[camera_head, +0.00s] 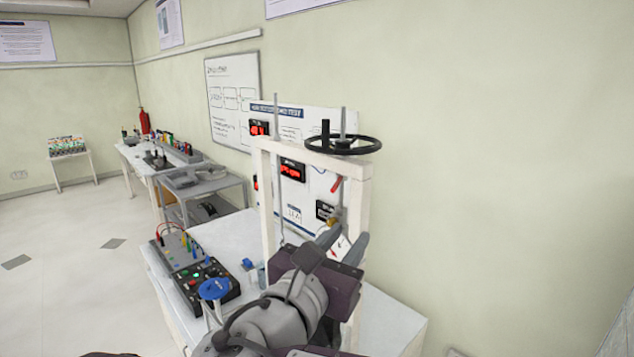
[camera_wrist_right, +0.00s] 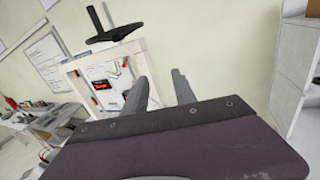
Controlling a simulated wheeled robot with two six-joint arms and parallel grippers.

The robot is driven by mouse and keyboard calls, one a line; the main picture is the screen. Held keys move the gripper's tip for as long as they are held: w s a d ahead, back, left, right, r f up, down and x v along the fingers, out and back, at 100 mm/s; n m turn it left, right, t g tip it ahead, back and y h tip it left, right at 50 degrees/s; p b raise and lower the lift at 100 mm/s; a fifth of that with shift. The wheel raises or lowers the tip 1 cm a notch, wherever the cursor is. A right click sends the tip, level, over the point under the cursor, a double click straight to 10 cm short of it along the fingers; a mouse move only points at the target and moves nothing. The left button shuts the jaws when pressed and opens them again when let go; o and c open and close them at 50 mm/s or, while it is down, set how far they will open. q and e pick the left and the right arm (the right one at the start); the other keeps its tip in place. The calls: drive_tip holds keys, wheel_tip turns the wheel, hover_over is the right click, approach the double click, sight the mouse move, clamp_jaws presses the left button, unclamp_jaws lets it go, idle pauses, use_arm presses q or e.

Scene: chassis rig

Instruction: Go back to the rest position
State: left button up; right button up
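My right gripper (camera_head: 342,245) reaches in from the bottom of the head view, in front of the white rig frame (camera_head: 364,200) on the table. In the right wrist view its two grey fingers (camera_wrist_right: 160,92) stand apart with nothing between them. The rig frame also shows in the right wrist view (camera_wrist_right: 66,92), to the left of and beyond the fingers. A black handwheel (camera_head: 342,143) sits on top of the frame. Whether the fingers touch the frame cannot be told.
The white table (camera_head: 230,235) carries a black control box (camera_head: 205,284) and a blue round knob (camera_head: 214,289). A panel with red displays (camera_head: 292,170) stands behind the frame. Other benches (camera_head: 140,155) line the wall at left. The floor (camera_head: 60,290) at left is clear.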

drive_tip(key=s+d+f+m+g+h+b, duration=0.1)
drive_tip(key=d+f+m+g+h, duration=0.3)
drive_tip(key=d+f, duration=0.6)
drive_tip(key=s+d+f+m+g+y, duration=0.1)
drive_tip(key=d+f+m+g, duration=0.2)
drive_tip(key=d+f+g, duration=0.7)
drive_tip(key=s+d+f+m+g+y, duration=0.2)
drive_tip(key=s+f+m+y, duration=0.1)
drive_tip(key=s+f+m, duration=0.4)
drive_tip(key=s+d+f+m+g+y, duration=0.1)
drive_tip(key=s+f+m+y, duration=0.3)
drive_tip(key=f, duration=0.5)
drive_tip(key=w+a+f+m+t+y, duration=0.1)
drive_tip(key=a+f+m+y, duration=0.3)
drive_tip(key=a+m, duration=0.5)
drive_tip(key=f+m+t, duration=0.1)
drive_tip(key=m, duration=0.2)
drive_tip(key=shift+a+f+y+b, duration=0.3)
drive_tip(key=shift+f, duration=0.05)
